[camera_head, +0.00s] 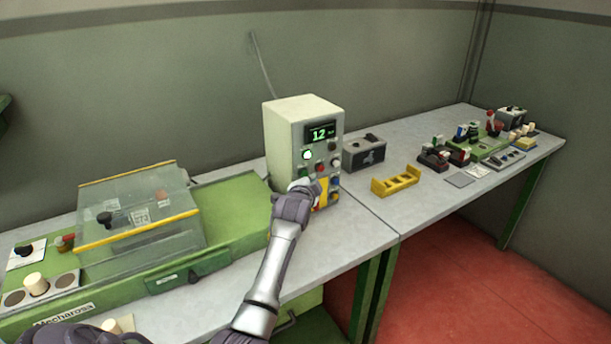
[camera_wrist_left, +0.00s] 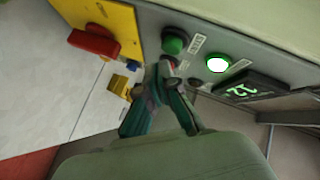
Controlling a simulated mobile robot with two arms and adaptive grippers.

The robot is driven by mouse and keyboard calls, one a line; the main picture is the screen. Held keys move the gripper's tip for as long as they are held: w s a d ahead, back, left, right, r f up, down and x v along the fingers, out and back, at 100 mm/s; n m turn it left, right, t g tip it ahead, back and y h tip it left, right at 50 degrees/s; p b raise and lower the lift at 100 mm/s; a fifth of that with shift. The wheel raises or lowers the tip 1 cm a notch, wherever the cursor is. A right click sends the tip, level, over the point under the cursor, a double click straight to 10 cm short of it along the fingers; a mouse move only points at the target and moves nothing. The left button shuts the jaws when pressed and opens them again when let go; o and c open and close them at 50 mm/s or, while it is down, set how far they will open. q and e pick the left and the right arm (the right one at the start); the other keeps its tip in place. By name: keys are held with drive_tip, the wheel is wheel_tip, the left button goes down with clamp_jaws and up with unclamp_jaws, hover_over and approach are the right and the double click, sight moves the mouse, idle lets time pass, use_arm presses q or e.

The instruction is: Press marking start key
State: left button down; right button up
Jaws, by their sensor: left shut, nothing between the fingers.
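The pale control box (camera_head: 290,130) stands on the bench with a lit display (camera_head: 320,133) reading 12. A lit white button with a green rim (camera_head: 307,155) is on its front; it also shows in the left wrist view (camera_wrist_left: 217,65). A dark green button (camera_wrist_left: 175,40) with a small label sits beside it. My left gripper (camera_head: 304,184) is shut and empty at the box front. In the left wrist view its fingertips (camera_wrist_left: 166,68) are close to the green button; I cannot tell whether they touch it. My right gripper is not in view.
A red switch on a yellow plate (camera_wrist_left: 95,42) is near the fingers. A clear-covered green machine (camera_head: 140,205) stands to the left. A yellow rack (camera_head: 396,181) and a dark box (camera_head: 364,153) are to the right.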

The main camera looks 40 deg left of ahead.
use_arm(q)
drive_tip(key=shift+a, duration=0.1)
drive_tip(key=shift+w+a, duration=0.15)
drive_tip(key=shift+a, duration=0.15)
